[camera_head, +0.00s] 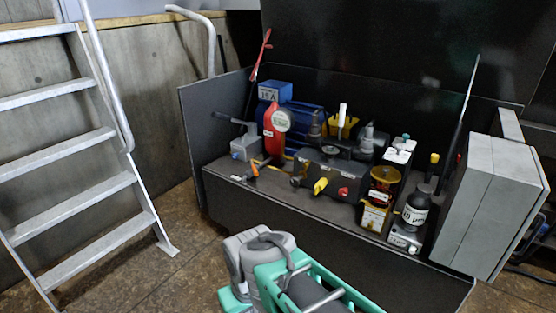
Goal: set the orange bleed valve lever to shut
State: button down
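A small orange lever (253,168) sits at the left front of the machine deck, beside a grey box with a handle. It looks tilted, with a dark piece running off to its right. It is too small to tell which position it is set to. My arm shows at the bottom centre as green and grey links, below and in front of the deck and apart from the lever. The fingers of my gripper cannot be made out in this view.
A grey cabinet (484,205) stands right, a ladder (75,205) left.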

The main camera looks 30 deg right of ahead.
aim_at(253, 168)
jog(key=i, duration=0.8)
jog(key=u, duration=0.75)
jog(key=i, duration=0.35)
jog(key=u, duration=0.4)
